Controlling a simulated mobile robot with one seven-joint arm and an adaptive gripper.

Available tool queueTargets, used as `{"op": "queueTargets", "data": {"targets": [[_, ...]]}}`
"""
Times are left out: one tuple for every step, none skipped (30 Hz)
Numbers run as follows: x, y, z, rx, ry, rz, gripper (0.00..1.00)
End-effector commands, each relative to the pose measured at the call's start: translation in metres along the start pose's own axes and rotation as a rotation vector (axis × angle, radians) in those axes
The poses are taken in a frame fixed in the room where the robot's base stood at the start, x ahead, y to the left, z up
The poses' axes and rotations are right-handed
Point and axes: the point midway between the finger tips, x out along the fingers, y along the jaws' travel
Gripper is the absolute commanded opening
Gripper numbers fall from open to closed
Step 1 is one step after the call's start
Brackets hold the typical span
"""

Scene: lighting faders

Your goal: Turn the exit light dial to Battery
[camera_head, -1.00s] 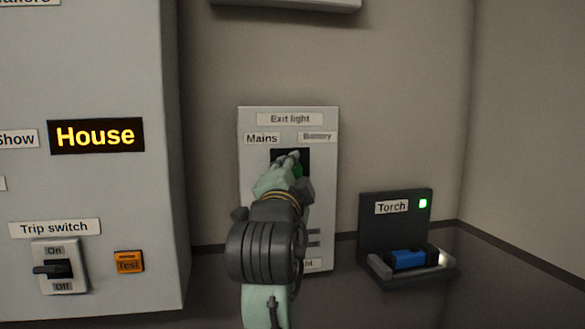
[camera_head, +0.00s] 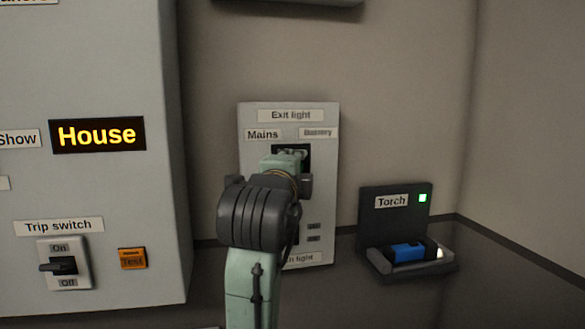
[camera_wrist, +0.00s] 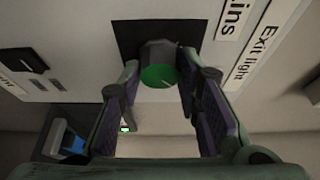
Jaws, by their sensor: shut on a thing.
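The exit light panel (camera_head: 325,195) is a pale plate on the wall, with a "Mains" label (camera_head: 263,134) at left and a "Battery" label (camera_head: 318,132) at right. In the wrist view, the dial (camera_wrist: 158,75) is a grey knob with a green round face, on a black square (camera_wrist: 128,38). My gripper (camera_wrist: 160,66) has one finger on each side of the dial and is shut on it. In the head view, my gripper (camera_head: 291,158) covers the dial, and its setting cannot be told.
A torch in a dark holder (camera_head: 372,225) with a green light stands to the right. A large grey cabinet (camera_head: 110,190) with a trip switch (camera_head: 62,265) and an orange Test button (camera_head: 132,258) stands to the left. A dark counter lies below.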

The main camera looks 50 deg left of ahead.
Motion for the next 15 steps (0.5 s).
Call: {"op": "queueTargets", "data": {"targets": [[0.0002,-0.0002,-0.0016,0.003,0.003,0.000,0.03],[0.0002,-0.0002,-0.0017,0.003,0.003,0.000,0.03],[0.0002,-0.0002,-0.0017,0.003,0.003,0.000,0.03],[0.0002,-0.0002,-0.0016,0.003,0.003,0.000,0.03],[0.0002,-0.0002,-0.0017,0.002,0.003,0.000,0.03],[0.0002,-0.0002,-0.0017,0.002,0.003,0.000,0.03],[0.0002,-0.0002,-0.0017,0.002,0.003,0.000,0.03],[0.0002,-0.0002,-0.0017,0.002,0.003,0.000,0.03],[0.0002,-0.0002,-0.0017,0.002,0.003,0.000,0.34],[0.0002,-0.0002,-0.0016,0.002,0.003,0.000,0.35],[0.0002,-0.0002,-0.0015,0.002,0.003,0.000,0.38],[0.0001,-0.0002,-0.0013,0.001,0.002,0.000,0.40],[0.0001,-0.0002,-0.0012,0.001,0.002,0.000,0.42],[0.0001,-0.0002,-0.0011,0.001,0.002,0.000,0.44],[0.0001,-0.0002,-0.0009,0.001,0.002,0.000,0.47]]}}
